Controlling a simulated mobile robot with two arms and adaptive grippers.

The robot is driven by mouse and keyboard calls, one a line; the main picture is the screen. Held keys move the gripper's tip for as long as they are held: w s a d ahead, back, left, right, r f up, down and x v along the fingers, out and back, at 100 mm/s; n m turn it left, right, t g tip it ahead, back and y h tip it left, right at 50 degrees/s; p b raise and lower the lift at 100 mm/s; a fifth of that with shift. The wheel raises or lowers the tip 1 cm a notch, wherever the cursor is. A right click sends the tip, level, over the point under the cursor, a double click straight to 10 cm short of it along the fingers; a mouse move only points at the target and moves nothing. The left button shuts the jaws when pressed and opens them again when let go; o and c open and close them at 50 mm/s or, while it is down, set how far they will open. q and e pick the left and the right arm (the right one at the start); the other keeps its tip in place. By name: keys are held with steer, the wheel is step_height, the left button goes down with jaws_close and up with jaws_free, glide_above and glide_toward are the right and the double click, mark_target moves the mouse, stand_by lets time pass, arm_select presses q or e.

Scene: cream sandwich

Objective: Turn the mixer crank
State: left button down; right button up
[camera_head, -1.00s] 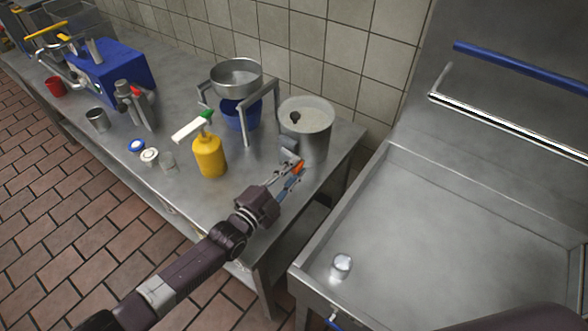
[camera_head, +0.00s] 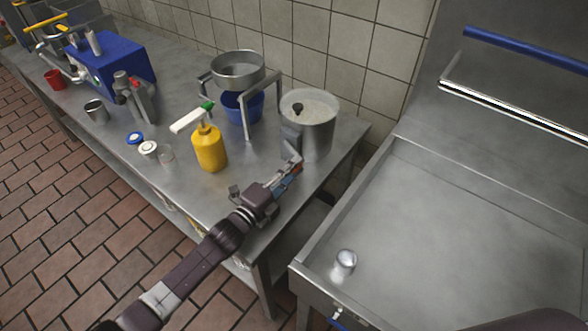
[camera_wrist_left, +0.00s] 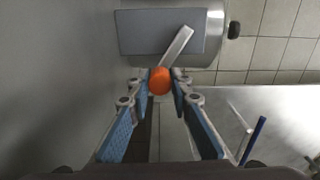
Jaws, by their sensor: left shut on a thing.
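The mixer is a steel pot (camera_head: 308,118) with a grey box on its side, standing at the right end of the steel table. Its crank is a flat metal lever (camera_wrist_left: 177,47) on the grey box, ending in an orange knob (camera_wrist_left: 160,81). My left gripper (camera_head: 294,170) reaches the crank from the front. In the left wrist view its blue-padded fingers are shut on the orange knob, one on each side. In the head view the fingers mostly hide the knob. My right gripper is not in view.
A yellow pump bottle (camera_head: 209,149) stands left of the mixer. A steel bowl on a stand (camera_head: 238,71) is behind it, over a blue bowl (camera_head: 243,106).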

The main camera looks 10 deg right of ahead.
arm_select(q)
steer(key=c, duration=1.7)
jaws_free()
steer(key=shift+c, duration=0.2)
steer(key=v, duration=1.2)
